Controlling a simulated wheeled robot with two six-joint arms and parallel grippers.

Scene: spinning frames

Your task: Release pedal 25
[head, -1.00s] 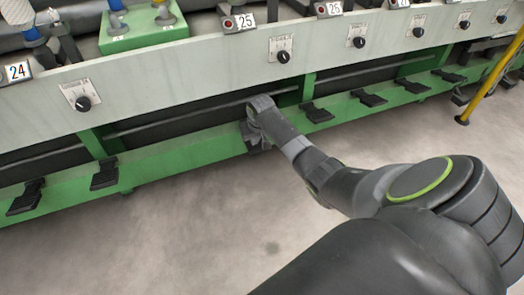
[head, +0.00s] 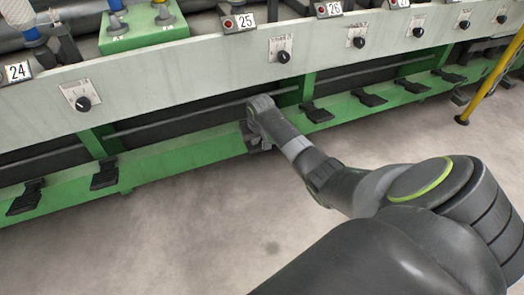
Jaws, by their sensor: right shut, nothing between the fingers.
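My right arm reaches from the lower right to the low green rail (head: 190,157) of the spinning frame. My right gripper (head: 256,143) is at the rail below the number 25 plate (head: 246,20). It is shut and looks empty. A dark pedal lies under or beside the gripper and is mostly hidden by it; I cannot tell whether they touch or whether the pedal is pressed. My left gripper is not in view.
Other black pedals stand along the rail: two at the left (head: 104,175), several at the right (head: 316,113). A grey panel with black knobs (head: 283,57) runs above. A yellow post (head: 490,78) stands at the right. The floor (head: 190,235) in front is clear.

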